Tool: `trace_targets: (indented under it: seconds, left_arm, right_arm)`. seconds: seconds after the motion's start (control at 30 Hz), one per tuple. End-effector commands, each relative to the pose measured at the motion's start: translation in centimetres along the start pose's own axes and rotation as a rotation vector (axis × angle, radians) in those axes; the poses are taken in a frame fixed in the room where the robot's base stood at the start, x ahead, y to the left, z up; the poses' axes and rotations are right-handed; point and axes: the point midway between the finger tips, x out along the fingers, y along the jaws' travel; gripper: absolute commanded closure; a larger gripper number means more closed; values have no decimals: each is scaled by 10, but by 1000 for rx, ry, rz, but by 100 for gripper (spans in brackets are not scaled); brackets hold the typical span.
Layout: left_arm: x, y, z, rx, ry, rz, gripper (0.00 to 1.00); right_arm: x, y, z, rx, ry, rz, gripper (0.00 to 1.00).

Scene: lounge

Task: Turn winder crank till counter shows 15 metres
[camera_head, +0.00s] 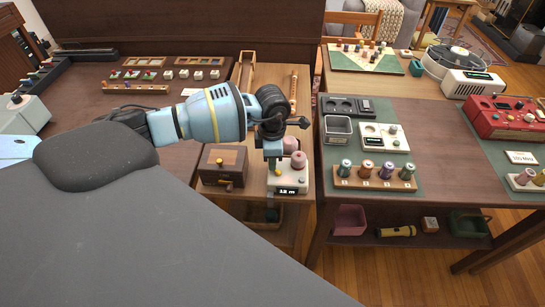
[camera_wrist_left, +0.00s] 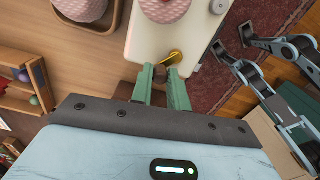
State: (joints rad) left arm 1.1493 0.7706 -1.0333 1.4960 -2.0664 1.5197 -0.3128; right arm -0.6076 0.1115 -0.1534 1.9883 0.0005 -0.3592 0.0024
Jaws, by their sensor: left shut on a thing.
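The winder (camera_head: 299,178) is a cream box with pink spools on top, near the front of a small wooden table. Its counter (camera_head: 291,191) appears to read 12 m. My left gripper (camera_head: 273,165) reaches down at the winder's left side. In the left wrist view its green fingers (camera_wrist_left: 161,80) are shut on the brown knob (camera_wrist_left: 160,72) of the brass crank (camera_wrist_left: 176,57). The crank arm runs from the knob to the winder's cream body (camera_wrist_left: 170,35). The left arm hides part of the winder in the head view. My right gripper is not seen.
A brown wooden box (camera_head: 223,164) stands left of the winder. On the right table, a wooden rack (camera_head: 374,184) holds several thread spools, and a red device (camera_head: 508,118) stands farther right. A dark cabinet lies behind and left. A gap separates the two tables.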

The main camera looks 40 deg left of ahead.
Motion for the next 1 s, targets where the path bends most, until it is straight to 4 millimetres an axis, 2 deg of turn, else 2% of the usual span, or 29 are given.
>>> trace_targets:
  seconds: [0.5,0.53,0.7,1.0]
  left_arm:
    - [0,0,0,21,-1,0,100]
    - [0,0,0,21,-1,0,82]
    - [0,0,0,21,-1,0,62]
    - [-2,1,0,21,-1,0,62]
  right_arm:
    - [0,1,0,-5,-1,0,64]
    - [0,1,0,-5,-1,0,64]
    - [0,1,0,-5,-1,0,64]
    - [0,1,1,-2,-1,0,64]
